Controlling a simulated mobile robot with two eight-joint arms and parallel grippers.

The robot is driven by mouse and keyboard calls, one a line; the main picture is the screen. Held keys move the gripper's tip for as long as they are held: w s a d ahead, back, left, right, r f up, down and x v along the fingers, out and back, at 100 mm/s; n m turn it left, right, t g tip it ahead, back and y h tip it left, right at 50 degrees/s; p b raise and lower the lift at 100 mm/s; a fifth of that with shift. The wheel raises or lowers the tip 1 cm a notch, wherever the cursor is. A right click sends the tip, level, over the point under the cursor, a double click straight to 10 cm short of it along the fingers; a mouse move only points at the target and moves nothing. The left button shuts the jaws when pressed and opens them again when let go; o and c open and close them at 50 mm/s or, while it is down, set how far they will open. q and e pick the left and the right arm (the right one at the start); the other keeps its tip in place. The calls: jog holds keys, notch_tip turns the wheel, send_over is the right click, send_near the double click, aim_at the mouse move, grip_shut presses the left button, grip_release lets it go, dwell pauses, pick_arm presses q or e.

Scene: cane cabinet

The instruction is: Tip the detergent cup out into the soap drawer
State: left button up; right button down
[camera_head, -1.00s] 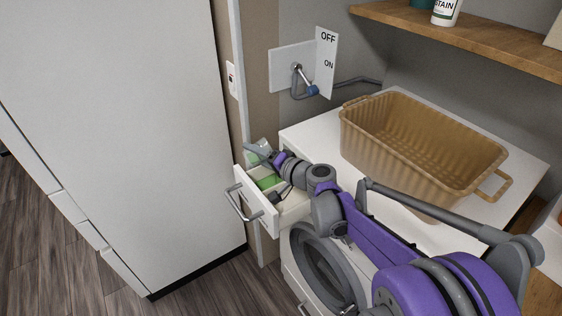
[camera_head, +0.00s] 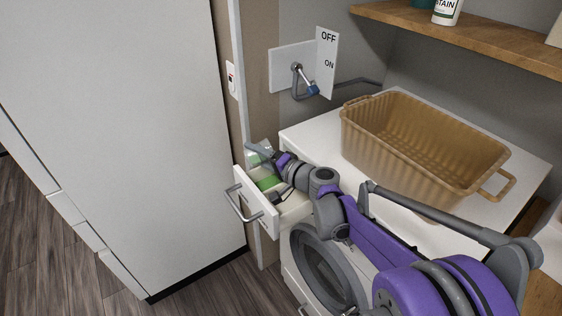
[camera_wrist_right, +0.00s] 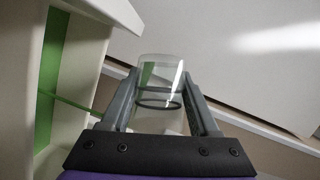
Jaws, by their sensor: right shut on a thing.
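The soap drawer (camera_head: 259,205) is pulled out from the front of the white washer, with green showing inside it. My right gripper (camera_head: 259,153) is over the drawer's far side, at the end of the purple and grey arm. It is shut on a clear detergent cup (camera_wrist_right: 160,75), which sits between both fingers in the right wrist view. A dark ring shows through the cup's wall; its contents cannot be made out. The soap drawer's pale wall and green inside (camera_wrist_right: 48,75) are to the left of the cup there. My left gripper is not in view.
A tan laundry basket (camera_head: 420,150) stands on the washer top. The round washer door (camera_head: 325,270) is below the drawer. A tall white cabinet panel (camera_head: 120,130) is at the left. A valve with an OFF/ON sign (camera_head: 326,62) is on the wall behind.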

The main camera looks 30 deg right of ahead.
jog(key=shift+d+r+m+t+b, duration=0.25)
jog(key=shift+d+m+t+b, duration=0.1)
jog(key=shift+d+m, duration=0.25)
dwell(0.5)
jog(key=shift+r, duration=0.1)
jog(key=shift+r+y, duration=0.2)
jog(key=shift+y, duration=0.1)
jog(key=shift+r, duration=0.1)
